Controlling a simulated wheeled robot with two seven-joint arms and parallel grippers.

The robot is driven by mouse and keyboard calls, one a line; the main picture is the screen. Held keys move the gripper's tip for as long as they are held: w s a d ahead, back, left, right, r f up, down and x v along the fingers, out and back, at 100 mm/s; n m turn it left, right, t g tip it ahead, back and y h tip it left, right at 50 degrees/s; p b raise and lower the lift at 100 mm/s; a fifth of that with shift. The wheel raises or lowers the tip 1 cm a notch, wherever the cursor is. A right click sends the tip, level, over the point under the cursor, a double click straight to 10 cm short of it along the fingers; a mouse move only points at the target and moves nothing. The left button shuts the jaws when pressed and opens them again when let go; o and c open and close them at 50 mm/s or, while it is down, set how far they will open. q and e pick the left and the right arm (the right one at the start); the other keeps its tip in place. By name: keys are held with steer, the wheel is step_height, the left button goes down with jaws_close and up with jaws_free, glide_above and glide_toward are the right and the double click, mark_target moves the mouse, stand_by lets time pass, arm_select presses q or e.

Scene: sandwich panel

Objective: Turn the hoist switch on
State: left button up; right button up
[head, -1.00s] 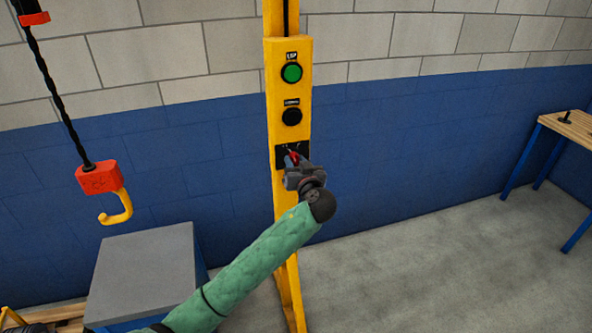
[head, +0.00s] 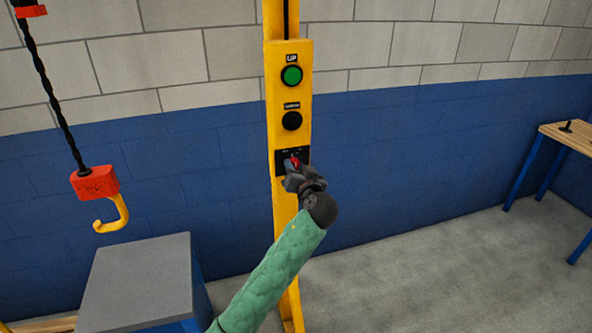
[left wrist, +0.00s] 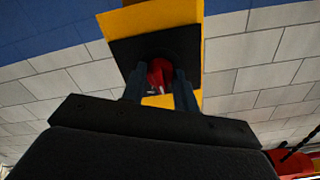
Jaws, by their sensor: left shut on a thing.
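The hoist switch is a red knob (head: 294,162) on a black plate (head: 282,161) low on the yellow control box (head: 272,95). My left gripper (head: 292,168) is at the knob, with its fingers shut on it. In the left wrist view the red knob (left wrist: 158,74) sits between the two dark fingertips (left wrist: 160,90), in front of the black plate (left wrist: 125,50). The fingers cover part of the knob, and the plate's markings are too small to read. My right gripper is not in view.
A green button (head: 292,75) labelled UP and a black button (head: 291,121) are above the switch. A red hoist block with a yellow hook (head: 112,215) hangs at the left, above a grey-topped blue box (head: 140,275). A wooden-topped table (head: 572,131) stands at the right.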

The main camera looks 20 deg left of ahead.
arm_select(q)
steer(key=shift+r+m, duration=0.1)
steer(key=shift+m, duration=0.2)
steer(key=m+p, duration=0.2)
steer(key=m, duration=0.2)
steer(key=shift+m, duration=0.4)
steer(key=shift+m+p, duration=0.5)
steer(key=shift+m, duration=0.5)
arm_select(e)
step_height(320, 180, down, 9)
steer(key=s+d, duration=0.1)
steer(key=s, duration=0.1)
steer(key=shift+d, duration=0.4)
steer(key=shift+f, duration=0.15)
arm_select(q)
steer(key=o, duration=1)
steer(key=shift+d, duration=0.1)
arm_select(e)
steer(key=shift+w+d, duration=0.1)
